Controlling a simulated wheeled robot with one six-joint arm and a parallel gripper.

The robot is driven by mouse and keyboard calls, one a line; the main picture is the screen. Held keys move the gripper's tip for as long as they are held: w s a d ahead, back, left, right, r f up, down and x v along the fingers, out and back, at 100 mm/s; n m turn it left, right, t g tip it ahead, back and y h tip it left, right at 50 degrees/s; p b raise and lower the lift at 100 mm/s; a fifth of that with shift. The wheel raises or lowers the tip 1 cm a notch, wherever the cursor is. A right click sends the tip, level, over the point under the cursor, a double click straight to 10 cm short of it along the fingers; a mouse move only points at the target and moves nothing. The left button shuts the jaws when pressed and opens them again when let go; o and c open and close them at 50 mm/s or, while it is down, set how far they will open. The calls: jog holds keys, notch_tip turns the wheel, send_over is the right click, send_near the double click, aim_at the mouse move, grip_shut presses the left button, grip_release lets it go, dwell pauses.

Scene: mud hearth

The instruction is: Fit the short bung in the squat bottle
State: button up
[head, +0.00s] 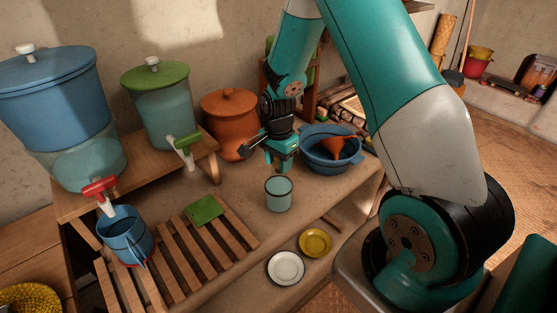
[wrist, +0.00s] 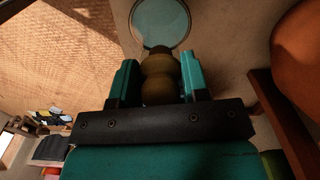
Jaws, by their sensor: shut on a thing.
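My gripper (head: 281,165) points down above the bench in the head view. In the wrist view its two teal fingers (wrist: 160,66) are shut on a brown, two-lobed rounded thing (wrist: 159,88), which looks like the bung. The head view does not show it clearly. A pale teal cup-like vessel (head: 278,195) with a round open mouth stands upright on the bench just below my gripper. Its round mouth shows beyond the held thing in the wrist view (wrist: 160,18). I cannot tell whether the two touch. No other squat bottle is clear to me.
A blue basin (head: 315,158) with an orange funnel (head: 336,147) stands right of my gripper, and a clay pot (head: 228,118) behind left. A slatted rack (head: 181,262) with a green cloth (head: 206,209) lies left. White (head: 286,268) and yellow (head: 316,242) dishes lie in front.

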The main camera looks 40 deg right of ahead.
jog(key=o, duration=1)
jog(key=shift+s, duration=0.1)
jog(key=shift+r+p, duration=3.3)
jog(key=shift+r, duration=0.75)
